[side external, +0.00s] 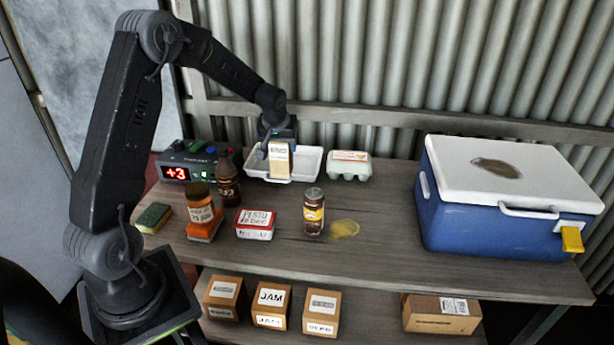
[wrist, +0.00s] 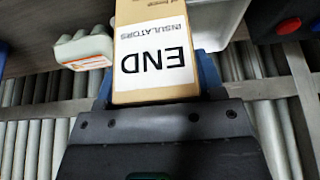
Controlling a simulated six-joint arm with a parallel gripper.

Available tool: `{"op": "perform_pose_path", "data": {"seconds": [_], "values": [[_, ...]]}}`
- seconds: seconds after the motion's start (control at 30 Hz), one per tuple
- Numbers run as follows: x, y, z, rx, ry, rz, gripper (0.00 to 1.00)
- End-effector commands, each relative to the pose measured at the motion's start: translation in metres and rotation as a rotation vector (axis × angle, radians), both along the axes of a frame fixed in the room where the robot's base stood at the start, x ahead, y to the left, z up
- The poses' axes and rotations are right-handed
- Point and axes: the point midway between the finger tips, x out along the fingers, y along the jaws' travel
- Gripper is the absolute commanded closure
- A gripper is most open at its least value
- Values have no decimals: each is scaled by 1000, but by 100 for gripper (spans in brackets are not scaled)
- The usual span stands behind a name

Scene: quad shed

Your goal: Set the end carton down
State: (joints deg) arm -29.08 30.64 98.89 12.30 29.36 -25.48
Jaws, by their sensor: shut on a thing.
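The end carton (side external: 279,160) is a small brown box with a white label reading "END". In the wrist view the carton (wrist: 155,95) shows "END INSULATORS", upside down in the picture. My gripper (side external: 279,146) is shut on it, with a blue finger on each side of the box. In the side view the carton is upright in front of the white tray (side external: 310,162) and overlaps it. I cannot tell whether its base is inside the tray, touching something or in the air.
An egg carton (side external: 349,165) stands right of the tray. A display unit (side external: 187,170), a dark bottle (side external: 229,184), jars (side external: 313,212) and a red-and-white tub (side external: 254,224) are nearby. A blue cooler (side external: 500,205) fills the right. Several cartons, including JAM (side external: 271,306), sit on the lower shelf.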

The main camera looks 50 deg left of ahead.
Motion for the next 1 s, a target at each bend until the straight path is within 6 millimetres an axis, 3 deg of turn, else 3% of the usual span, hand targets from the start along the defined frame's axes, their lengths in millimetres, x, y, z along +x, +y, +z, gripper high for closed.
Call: {"op": "perform_pose_path", "data": {"seconds": [0.2,0.4,0.57,0.8,1.0], "values": [[37,-31,-29,0,0,-4,66],[54,-45,-41,1,-2,0,66],[55,-47,-50,0,1,1,66],[55,-47,-82,0,0,0,66],[55,-46,-83,0,-3,1,66]]}}
